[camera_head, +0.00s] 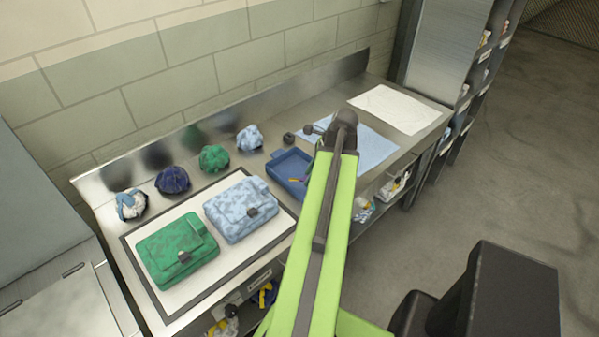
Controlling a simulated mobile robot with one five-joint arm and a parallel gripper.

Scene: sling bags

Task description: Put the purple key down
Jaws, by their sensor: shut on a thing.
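My gripper (317,130) is mostly hidden behind the dark wrist at the far end of my green arm. It is over the counter, near the back right corner of the blue tray (278,167). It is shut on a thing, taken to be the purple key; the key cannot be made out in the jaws. Small purple and orange-yellow bits (297,180) show at the tray's right side, beside my arm. They are too small to name, and I cannot tell whether they lie in the tray.
A green bag (176,250) and a light blue bag (240,208) lie on a dark-edged white mat (150,283). Several cloth bundles (213,158) line the wall. A light blue cloth (372,146) and a bare white sheet (395,108) lie at the right.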

